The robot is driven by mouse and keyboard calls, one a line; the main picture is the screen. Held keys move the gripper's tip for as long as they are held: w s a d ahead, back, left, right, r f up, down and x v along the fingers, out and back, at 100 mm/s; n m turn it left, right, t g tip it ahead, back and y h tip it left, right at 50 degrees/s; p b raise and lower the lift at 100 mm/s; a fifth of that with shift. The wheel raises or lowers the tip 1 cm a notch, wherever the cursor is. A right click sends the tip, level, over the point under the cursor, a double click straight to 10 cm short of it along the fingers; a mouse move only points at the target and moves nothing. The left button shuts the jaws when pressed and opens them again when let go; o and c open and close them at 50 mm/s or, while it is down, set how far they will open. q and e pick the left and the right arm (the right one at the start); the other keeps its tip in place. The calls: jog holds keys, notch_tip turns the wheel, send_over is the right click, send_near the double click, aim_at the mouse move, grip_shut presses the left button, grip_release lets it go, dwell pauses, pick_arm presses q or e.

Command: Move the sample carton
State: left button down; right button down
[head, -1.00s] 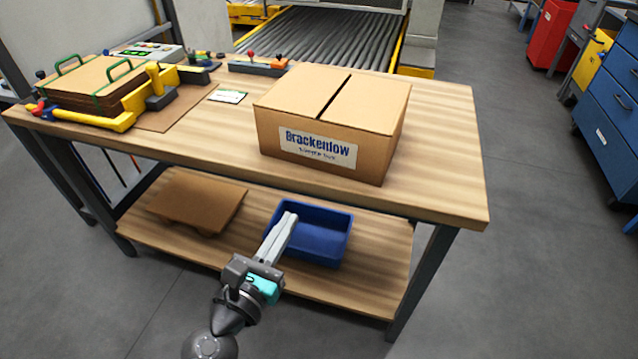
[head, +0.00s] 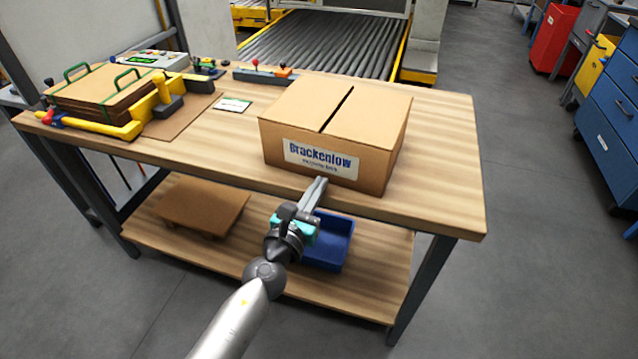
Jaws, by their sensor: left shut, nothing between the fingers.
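The sample carton (head: 345,120) is a closed brown cardboard box with a white "Brackenlow" label on its front face. It stands upright on the wooden workbench (head: 440,150), right of the middle. My left gripper (head: 320,182) is shut and empty. Its fingertips point up towards the lower front of the carton, just below the label. I cannot tell whether they touch it. My right gripper is not in view.
A blue bin (head: 335,240) and a brown board (head: 202,205) are on the lower shelf (head: 225,250). A yellow clamp frame (head: 100,127) with stacked cardboard blanks (head: 105,85) is at the bench's left. A roller conveyor (head: 325,45) runs behind. Bench right of the carton is clear.

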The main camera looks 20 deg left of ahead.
aim_at(325, 174)
pick_arm(q)
jog(key=shift+w, duration=0.45)
jog(key=shift+w+d, duration=0.15)
jog(key=shift+w, duration=0.75)
jog(key=shift+w+d, duration=0.1)
jog(key=shift+w, duration=0.75)
